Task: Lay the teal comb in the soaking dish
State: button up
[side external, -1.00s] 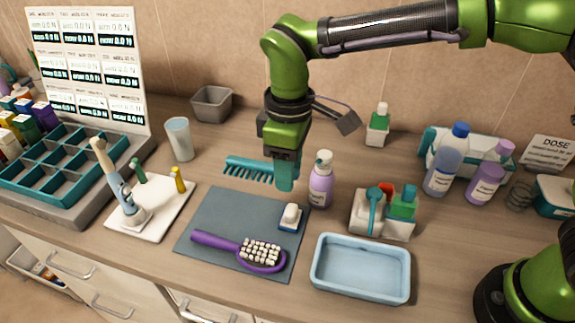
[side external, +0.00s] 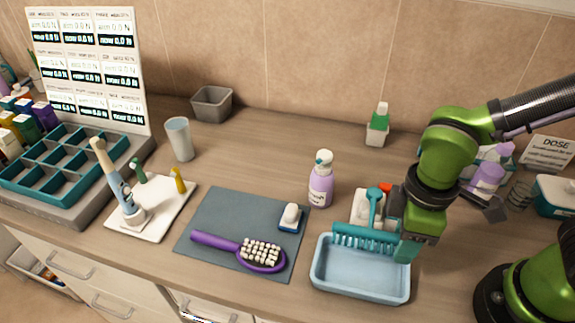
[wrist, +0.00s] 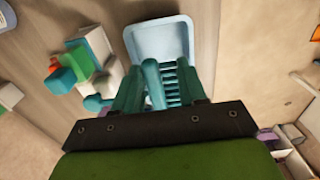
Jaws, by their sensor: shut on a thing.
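The teal comb (side external: 366,238) is held in my gripper (side external: 405,246), its teeth pointing down and its length reaching left. It is over the back part of the light blue soaking dish (side external: 360,289). In the wrist view the comb (wrist: 172,82) lies between the teal fingers of my gripper (wrist: 160,92), with the dish (wrist: 160,28) beyond and below it. The dish looks empty in its visible part. Whether the comb touches the dish rim cannot be told.
A caddy with bottles and a teal tool (side external: 374,205) stands just behind the dish. A grey mat (side external: 215,220) with a purple brush (side external: 255,253) and a small blue-white brush (side external: 290,217) lies left of the dish.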

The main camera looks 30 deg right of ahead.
aim_at(385, 280)
notch_tip(385, 280, down, 11)
jog(key=shift+r, duration=0.15)
dwell(0.4)
jog(key=o, duration=1)
notch_tip(385, 280, up, 12)
jog(key=shift+w+d, duration=0.1)
jog(key=w+d+r+m+t, duration=0.1)
jog(key=d+r+m+t, duration=0.1)
jog(key=d+r+m, duration=0.1)
jog(key=w+d+r+m+t+y, duration=0.1)
jog(key=w+d+r+m+t, duration=0.1)
jog(key=d+r+m, duration=0.2)
jog(key=w+d+r+m+t+y, duration=0.1)
jog(key=d+r+m+t, duration=0.2)
jog(key=d+m, duration=0.3)
jog(key=shift+w+d+r, duration=0.2)
jog(key=shift+d+r, duration=0.05)
jog(key=shift+r, duration=0.45)
